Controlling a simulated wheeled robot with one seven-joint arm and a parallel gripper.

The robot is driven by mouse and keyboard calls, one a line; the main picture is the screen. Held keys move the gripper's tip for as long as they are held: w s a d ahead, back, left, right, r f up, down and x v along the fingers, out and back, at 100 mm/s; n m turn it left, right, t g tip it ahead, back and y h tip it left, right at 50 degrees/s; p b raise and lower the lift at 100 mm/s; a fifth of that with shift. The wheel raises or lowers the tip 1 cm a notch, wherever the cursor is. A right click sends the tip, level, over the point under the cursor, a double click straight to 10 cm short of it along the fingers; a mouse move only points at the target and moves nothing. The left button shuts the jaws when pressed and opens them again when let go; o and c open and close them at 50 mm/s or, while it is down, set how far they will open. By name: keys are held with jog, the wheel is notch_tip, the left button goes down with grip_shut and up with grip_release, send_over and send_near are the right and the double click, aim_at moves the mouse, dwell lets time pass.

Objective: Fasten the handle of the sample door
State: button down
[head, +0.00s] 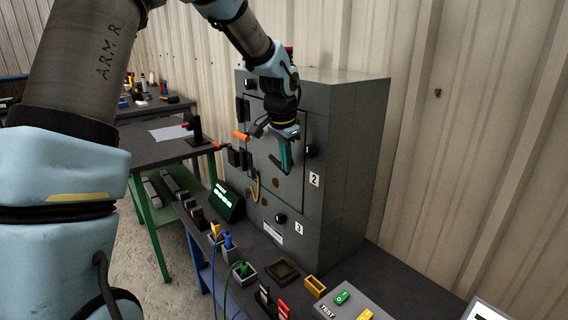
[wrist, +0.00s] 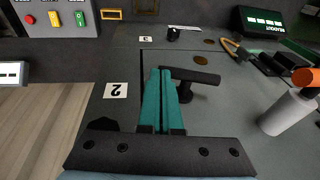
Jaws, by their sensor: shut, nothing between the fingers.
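The grey enclosure (head: 340,170) stands on the bench, its front door (head: 290,195) shown closed flat in the head view. In the wrist view, a black lever handle (wrist: 200,76) on a short stem stands out from the grey door face, its bar lying roughly across the picture. My gripper (head: 287,170) is shut and empty in front of the door. Its teal fingertips (wrist: 165,72) overlap the left end of the handle bar in the wrist view; I cannot tell whether they touch it.
An orange-tipped grey cylinder (wrist: 290,110) sticks out close by; its orange end shows in the head view (head: 241,135). The readout box (head: 227,201), cables, small trays and test box (head: 350,303) crowd the bench front.

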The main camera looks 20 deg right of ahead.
jog(key=shift+s+d+f+b, duration=0.15)
jog(key=shift+f+b, duration=0.45)
jog(key=shift+f, duration=0.55)
jog(key=shift+s+a+f+b, duration=0.15)
jog(key=shift+f+b, duration=0.4)
jog(key=shift+f, duration=0.6)
jog(key=shift+d, duration=0.1)
jog(key=b+v, duration=0.1)
jog(key=v, duration=0.9)
jog(key=shift+r+b, duration=0.4)
